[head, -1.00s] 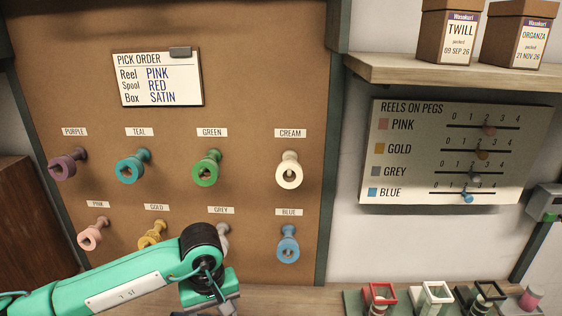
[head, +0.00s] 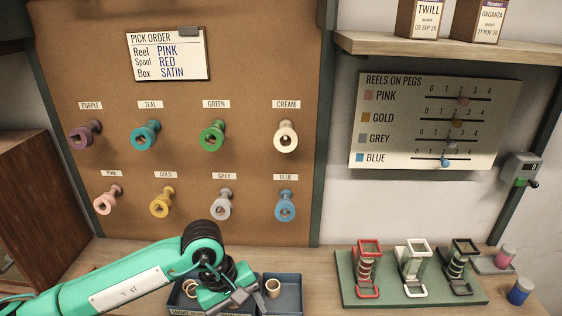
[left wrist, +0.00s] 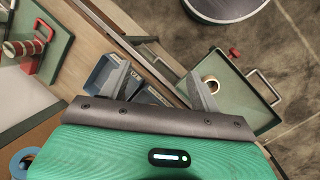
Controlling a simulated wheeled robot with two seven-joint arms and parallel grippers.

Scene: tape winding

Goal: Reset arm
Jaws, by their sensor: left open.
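In the head view my left arm comes in from the bottom left. Its gripper (head: 240,299) is over the front of a blue divided tray (head: 298,279) on the bench and partly hides it. In the left wrist view the two fingers of my left gripper (left wrist: 160,84) stand wide apart with nothing between them. A green tray (left wrist: 268,122) with a cream reel (left wrist: 210,84) in it lies beyond the right finger. My right gripper shows in neither view.
Coloured reels hang on the pegboard (head: 250,60), including pink (head: 106,202) and blue (head: 285,210). A rack with red (head: 368,268), white (head: 414,268) and black (head: 461,268) frames stands right of the tray. Bench between tray and rack is clear.

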